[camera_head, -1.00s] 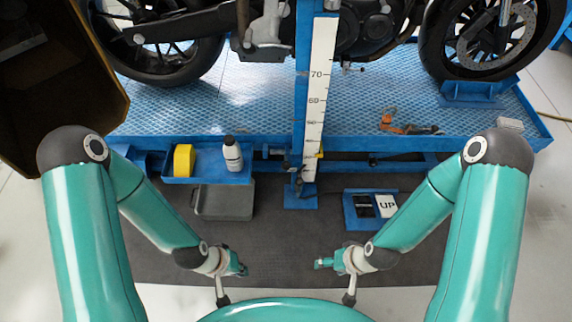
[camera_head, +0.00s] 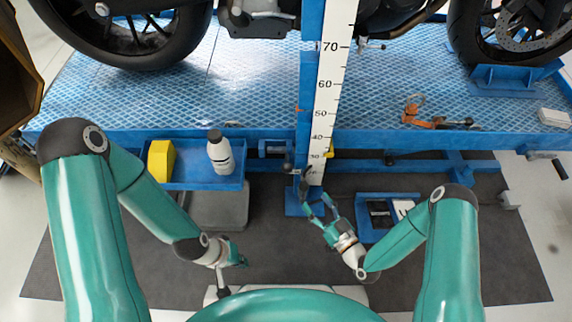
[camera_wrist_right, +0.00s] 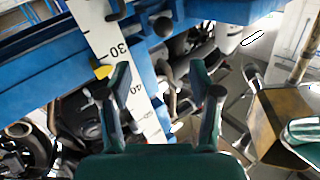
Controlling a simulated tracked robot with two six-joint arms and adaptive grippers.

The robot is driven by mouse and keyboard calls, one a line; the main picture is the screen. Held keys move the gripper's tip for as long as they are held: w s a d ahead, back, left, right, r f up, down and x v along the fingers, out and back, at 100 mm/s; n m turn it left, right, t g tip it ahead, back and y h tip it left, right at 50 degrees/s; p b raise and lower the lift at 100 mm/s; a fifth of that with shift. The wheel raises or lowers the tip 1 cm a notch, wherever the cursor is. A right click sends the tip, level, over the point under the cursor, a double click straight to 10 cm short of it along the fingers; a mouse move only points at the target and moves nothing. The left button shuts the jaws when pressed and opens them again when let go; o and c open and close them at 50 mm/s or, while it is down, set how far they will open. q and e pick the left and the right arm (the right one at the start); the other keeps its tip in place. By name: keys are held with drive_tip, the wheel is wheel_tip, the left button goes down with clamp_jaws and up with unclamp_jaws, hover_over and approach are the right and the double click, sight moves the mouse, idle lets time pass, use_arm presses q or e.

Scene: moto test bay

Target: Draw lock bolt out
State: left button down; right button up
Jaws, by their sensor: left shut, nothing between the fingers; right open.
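The blue post (camera_head: 309,95) with the white number scale (camera_head: 335,75) stands at the lift table's front edge. Dark knobbed parts (camera_head: 288,168) at its lower end look like the lock bolt, but they are small and I cannot be sure. A dark round knob (camera_wrist_right: 163,27) shows near the post in the right wrist view. My right gripper (camera_head: 315,194) is open and empty, its fingers pointing up towards the post's lower end. In the right wrist view the open fingers (camera_wrist_right: 160,85) are short of the knob. My left gripper (camera_head: 241,258) is shut and empty, low and left.
A blue tray (camera_head: 205,180) with a yellow block (camera_head: 160,160) and a white bottle (camera_head: 220,152) hangs left of the post. A grey bin (camera_head: 218,212) is below it. A blue floor tray (camera_head: 370,232) lies right. The motorcycle stands on the lift table (camera_head: 240,100).

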sight(287, 167)
drive_tip(key=b+x, duration=0.3)
drive_tip(key=x, duration=1.3)
drive_tip(key=shift+s+a+r+b, duration=0.1)
drive_tip(key=shift+s+b, duration=0.05)
drive_tip(key=shift+b, duration=0.25)
drive_tip(key=shift+s, duration=0.1)
clamp_jaws()
